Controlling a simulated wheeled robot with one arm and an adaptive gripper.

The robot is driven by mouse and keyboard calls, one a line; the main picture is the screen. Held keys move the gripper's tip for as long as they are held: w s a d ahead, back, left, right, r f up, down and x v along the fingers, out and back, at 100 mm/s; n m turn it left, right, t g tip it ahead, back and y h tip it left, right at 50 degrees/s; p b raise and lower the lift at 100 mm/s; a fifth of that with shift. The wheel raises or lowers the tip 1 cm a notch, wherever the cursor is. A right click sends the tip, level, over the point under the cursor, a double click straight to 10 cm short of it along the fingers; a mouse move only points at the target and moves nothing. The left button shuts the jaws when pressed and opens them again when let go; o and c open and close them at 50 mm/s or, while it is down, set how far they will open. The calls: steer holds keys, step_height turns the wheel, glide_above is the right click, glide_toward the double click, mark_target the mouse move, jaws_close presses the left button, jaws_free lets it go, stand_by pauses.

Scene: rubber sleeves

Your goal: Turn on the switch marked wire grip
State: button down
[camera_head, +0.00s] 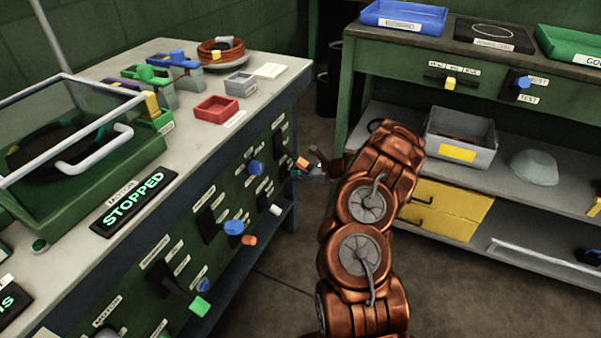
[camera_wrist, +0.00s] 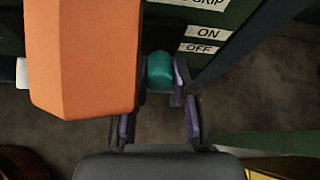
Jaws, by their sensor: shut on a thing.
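In the wrist view a teal knob (camera_wrist: 159,72) sits between the fingers of my gripper (camera_wrist: 160,84), which is shut on it. On the panel beside it are a cut-off label ending in "GRIP" (camera_wrist: 208,3), an ON label (camera_wrist: 208,33) and an OFF label (camera_wrist: 201,48). The knob is nearer the OFF label in the picture. Its lever is mostly hidden. In the camera_head view my gripper (camera_head: 308,172) is at the far end of the green panel (camera_head: 190,262), below an orange knob (camera_head: 301,163).
A large orange block (camera_wrist: 82,55) fills the wrist view's left, close to the left finger. Blue knobs (camera_head: 255,167), a white knob (camera_head: 275,209) and a green knob (camera_head: 200,306) stick out of the panel. A shelved bench (camera_head: 385,88) stands right of my arm.

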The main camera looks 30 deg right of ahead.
steer(key=c, duration=0.9)
jaws_free()
steer(key=v, duration=1.2)
